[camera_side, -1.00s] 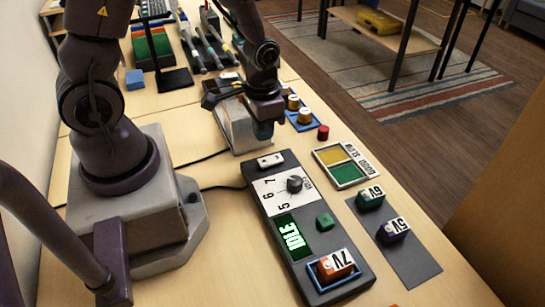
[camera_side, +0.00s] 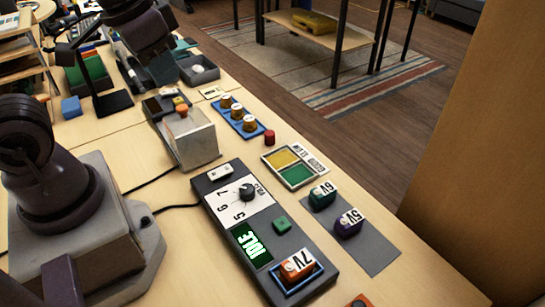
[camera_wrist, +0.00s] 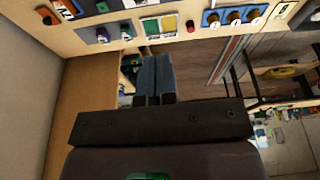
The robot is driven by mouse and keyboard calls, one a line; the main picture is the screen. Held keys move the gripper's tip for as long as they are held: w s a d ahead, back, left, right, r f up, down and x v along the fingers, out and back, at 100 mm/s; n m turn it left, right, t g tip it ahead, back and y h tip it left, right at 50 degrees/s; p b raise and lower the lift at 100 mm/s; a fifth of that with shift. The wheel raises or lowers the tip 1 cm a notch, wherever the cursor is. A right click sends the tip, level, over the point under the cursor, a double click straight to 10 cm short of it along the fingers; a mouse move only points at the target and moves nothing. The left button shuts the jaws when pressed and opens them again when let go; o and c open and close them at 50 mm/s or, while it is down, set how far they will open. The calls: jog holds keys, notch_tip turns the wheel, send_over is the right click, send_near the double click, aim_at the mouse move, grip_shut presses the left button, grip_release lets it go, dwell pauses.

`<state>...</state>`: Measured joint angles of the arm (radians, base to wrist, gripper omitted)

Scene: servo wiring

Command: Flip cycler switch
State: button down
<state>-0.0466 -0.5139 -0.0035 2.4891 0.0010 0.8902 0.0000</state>
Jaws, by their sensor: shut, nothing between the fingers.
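The cycler (camera_side: 240,205) is a dark box on the table. It has a white switch (camera_side: 220,172) at its far end, a black dial (camera_side: 247,191) over the numbers 5, 6 and 7, a green display (camera_side: 251,244) reading IDLE and a green button (camera_side: 282,225). An orange 7V pack (camera_side: 298,265) sits in its blue-rimmed slot. Only an edge of the cycler shows along the top of the wrist view. My gripper (camera_wrist: 155,60) is shut and empty in the wrist view, apart from the cycler. The side view does not show its fingertips.
Packs marked 6V (camera_side: 322,194) and 5V (camera_side: 349,222) stand on a grey mat (camera_side: 372,255). Nearby are a yellow-green tray (camera_side: 297,174), a red cap (camera_side: 269,137), a blue rack (camera_side: 250,133) with knobs, and a metal-sided box (camera_side: 198,143). An orange item (camera_side: 360,301) shows at the bottom edge.

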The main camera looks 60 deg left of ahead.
jog(key=r, duration=0.1)
jog(key=s+r+t, duration=0.1)
jog(key=r, duration=0.1)
jog(key=d+r+t, duration=0.1)
jog(key=shift+s+r, duration=0.15)
jog(key=shift+r, duration=0.05)
jog(key=shift+a, duration=0.1)
jog(key=w+a+f+m+g, duration=0.2)
jog(key=w+f+m, duration=0.3)
jog(key=f+m, duration=0.3)
jog(key=w+a+f+m+g, duration=0.2)
jog(key=w+f+m, duration=0.3)
jog(key=f+m, duration=0.3)
jog(key=shift+w+a+f+m+g, duration=0.3)
jog(key=shift+m+g, duration=0.3)
jog(key=shift+m, duration=0.6)
jog(key=shift+s+d+f, duration=0.1)
